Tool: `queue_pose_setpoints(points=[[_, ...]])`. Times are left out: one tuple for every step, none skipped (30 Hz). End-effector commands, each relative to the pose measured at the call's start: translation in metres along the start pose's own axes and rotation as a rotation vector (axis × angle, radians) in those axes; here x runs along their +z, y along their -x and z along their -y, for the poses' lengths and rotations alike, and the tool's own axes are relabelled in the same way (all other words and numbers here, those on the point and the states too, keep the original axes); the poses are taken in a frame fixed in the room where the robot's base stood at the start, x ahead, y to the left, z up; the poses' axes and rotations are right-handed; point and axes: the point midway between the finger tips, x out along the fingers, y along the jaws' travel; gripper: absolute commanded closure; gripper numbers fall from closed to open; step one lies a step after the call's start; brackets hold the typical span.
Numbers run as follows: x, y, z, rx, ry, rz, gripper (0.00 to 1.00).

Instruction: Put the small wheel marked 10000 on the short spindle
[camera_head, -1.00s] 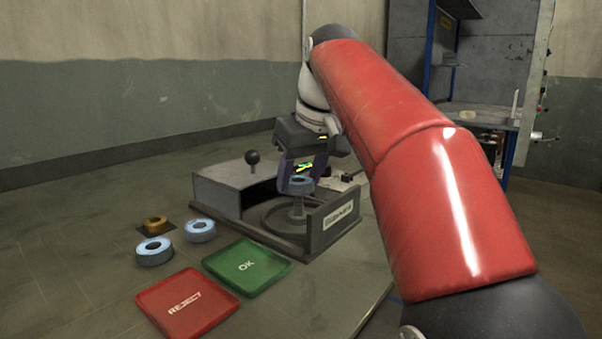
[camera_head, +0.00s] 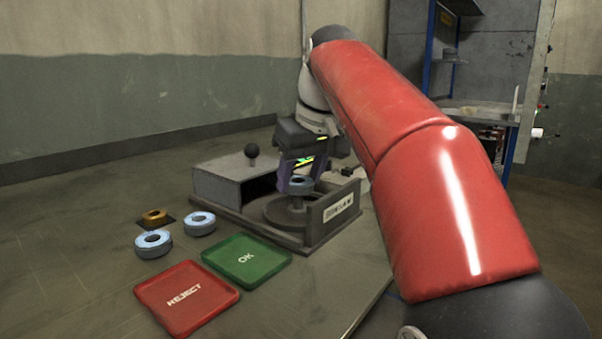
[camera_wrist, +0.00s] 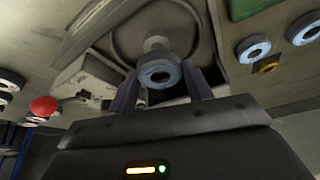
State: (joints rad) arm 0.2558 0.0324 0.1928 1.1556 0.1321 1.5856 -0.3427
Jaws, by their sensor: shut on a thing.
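My gripper (camera_head: 300,180) is shut on a small blue-grey wheel (camera_head: 300,186) inside the machine. The wheel shows between the two fingers in the wrist view (camera_wrist: 158,74). Its marking is not readable. A grey spindle (camera_head: 297,203) stands in the round recess of the machine, right under the wheel. In the wrist view the spindle (camera_wrist: 156,43) shows just beyond the wheel. I cannot tell whether the wheel is around the spindle or only above it.
The machine (camera_head: 325,222) has an upright plate in front and a black ball knob (camera_head: 251,150). Two blue wheels (camera_head: 153,243) (camera_head: 200,223) and an orange ring (camera_head: 157,217) lie at left. A green OK tray (camera_head: 215,257) and a red REJECT tray (camera_head: 150,291) lie in front.

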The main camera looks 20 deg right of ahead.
Motion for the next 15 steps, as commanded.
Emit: queue_pose_setpoints(points=[[0.001,-0.002,0.000,0.000,0.000,-0.001,0.74],[0.001,-0.003,0.000,0.000,0.000,-0.001,0.74],[0.002,-0.004,0.000,0.000,0.000,-0.001,0.74],[0.002,-0.005,0.000,0.000,0.000,-0.001,0.74],[0.003,-0.006,0.000,0.000,0.001,-0.001,0.74],[0.003,-0.007,0.000,0.000,0.001,-0.001,0.74],[0.003,-0.008,0.000,0.000,0.001,-0.001,0.74],[0.004,-0.009,0.000,0.000,0.001,-0.001,0.74],[0.004,-0.010,0.000,0.000,0.001,-0.001,0.74],[0.004,-0.011,0.000,0.000,0.001,-0.001,0.74],[0.005,-0.011,0.000,0.000,0.001,-0.001,0.74],[0.005,-0.013,0.000,0.000,0.001,-0.001,0.74],[0.005,-0.013,0.000,0.000,0.001,-0.001,0.74],[0.006,-0.014,0.000,0.000,0.001,-0.001,0.74],[0.006,-0.015,0.000,0.000,0.001,-0.001,0.74]])
